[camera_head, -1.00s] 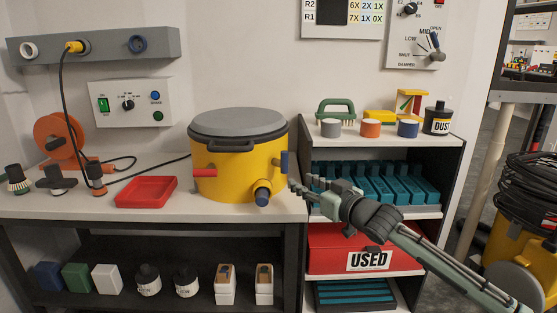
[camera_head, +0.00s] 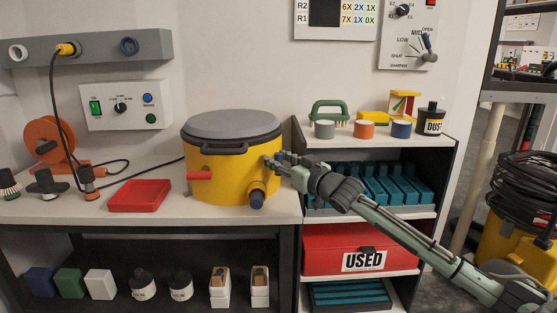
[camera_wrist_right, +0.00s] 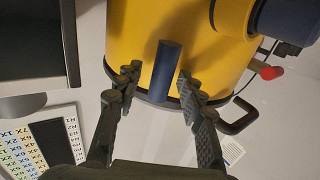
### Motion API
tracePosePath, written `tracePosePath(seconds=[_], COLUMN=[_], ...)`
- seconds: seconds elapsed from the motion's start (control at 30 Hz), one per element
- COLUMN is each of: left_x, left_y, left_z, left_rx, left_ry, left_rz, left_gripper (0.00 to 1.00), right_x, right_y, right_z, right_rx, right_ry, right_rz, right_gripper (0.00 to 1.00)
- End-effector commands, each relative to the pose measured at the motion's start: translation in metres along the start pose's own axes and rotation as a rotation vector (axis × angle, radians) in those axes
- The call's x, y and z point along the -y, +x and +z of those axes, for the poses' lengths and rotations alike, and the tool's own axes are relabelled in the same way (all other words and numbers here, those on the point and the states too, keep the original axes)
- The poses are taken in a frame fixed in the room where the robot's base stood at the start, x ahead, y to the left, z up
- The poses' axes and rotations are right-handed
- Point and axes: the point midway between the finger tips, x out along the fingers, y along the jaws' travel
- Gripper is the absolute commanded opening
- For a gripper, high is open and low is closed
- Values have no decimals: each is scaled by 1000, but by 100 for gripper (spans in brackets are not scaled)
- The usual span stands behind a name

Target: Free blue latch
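The yellow drum (camera_head: 225,170) with a grey lid (camera_head: 232,124) stands on the bench. Its blue latch (camera_wrist_right: 164,62) is an upright dark-blue bar on the drum's side, seen in the right wrist view between my two fingers. My right gripper (camera_head: 270,161) reaches the drum's right side in the head view and hides the latch there. In the right wrist view my right gripper (camera_wrist_right: 158,76) is open, one finger on each side of the latch, with visible gaps. A red latch (camera_head: 199,175) sticks out at the drum's left. My left gripper is not in view.
A blue-capped port (camera_head: 257,197) projects from the drum's front below my right gripper. A red tray (camera_head: 140,195) lies left of the drum. The shelf unit (camera_head: 449,150) with cups and teal filters stands close on the right, under my right forearm.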

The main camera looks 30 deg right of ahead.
Motion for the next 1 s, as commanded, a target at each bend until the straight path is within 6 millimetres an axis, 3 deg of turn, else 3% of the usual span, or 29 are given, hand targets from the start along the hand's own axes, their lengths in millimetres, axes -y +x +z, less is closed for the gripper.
tracePosePath(seconds=[0.17,0.5,1.0], left_x=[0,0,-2], left_y=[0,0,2], left_z=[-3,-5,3], left_rx=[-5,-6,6], left_ry=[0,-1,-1], left_rz=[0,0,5], left_gripper=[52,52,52], right_x=[0,0,3], right_y=[0,0,-1], right_z=[0,0,0], right_rx=[0,0,-20], right_ry=[0,0,-98], right_rz=[0,-1,-1], right_gripper=[39,0,0])
